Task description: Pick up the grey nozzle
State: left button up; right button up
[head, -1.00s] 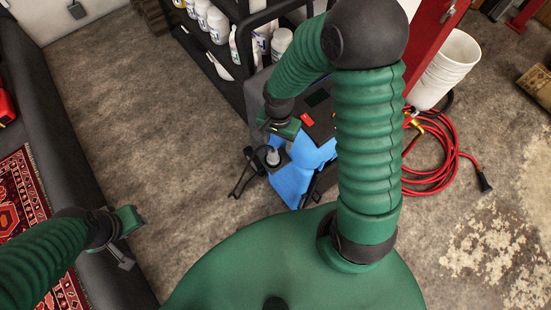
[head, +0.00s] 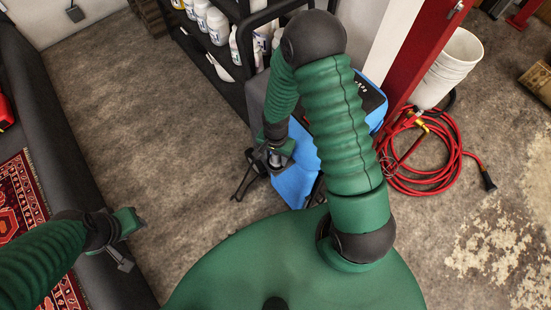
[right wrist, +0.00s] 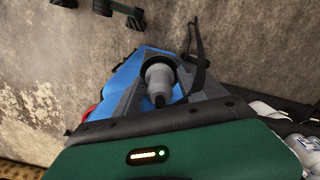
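The grey nozzle (head: 274,159) sits upright at the near left edge of the blue machine (head: 293,188), partly covered by my right gripper in the head view. My left gripper (head: 136,243) is open and empty at the left, away from the machine.
A black shelf (head: 228,88) with white bottles stands behind the machine. A red hose (head: 447,160) and white buckets (head: 452,62) are at the right. A patterned rug (head: 30,205) lies at the left. The floor between is clear.

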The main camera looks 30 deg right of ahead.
jog(key=shift+d, duration=0.15)
grip_shut()
